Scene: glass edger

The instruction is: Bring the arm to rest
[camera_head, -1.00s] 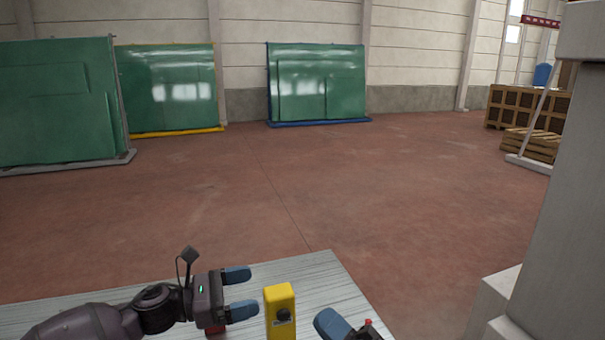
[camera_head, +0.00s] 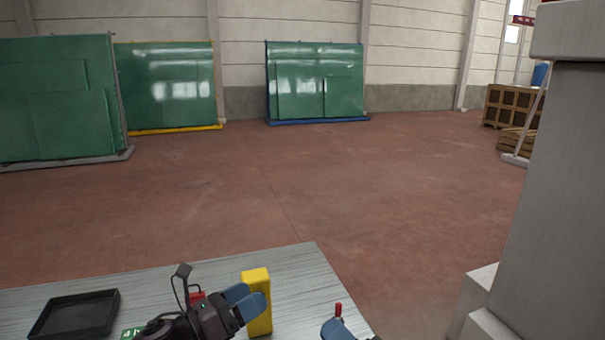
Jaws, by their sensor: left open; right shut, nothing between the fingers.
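My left gripper (camera_head: 246,303) is low in the head view over the grey table (camera_head: 290,268). Its two blue fingers are open and point right, overlapping the lower front of a yellow block (camera_head: 256,275). I cannot tell whether they touch it. My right gripper (camera_head: 338,329) shows only as a blue fingertip at the bottom edge, shut and with nothing seen in it. The rest of it is out of frame. A small red upright piece (camera_head: 338,310) shows just above that fingertip.
A black tray (camera_head: 75,314) lies at the table's left, near a green item (camera_head: 131,334). A red object (camera_head: 197,297) is partly hidden behind my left gripper. A grey pillar (camera_head: 570,180) stands at right. Green glass racks (camera_head: 315,85) line the far wall. The floor between is clear.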

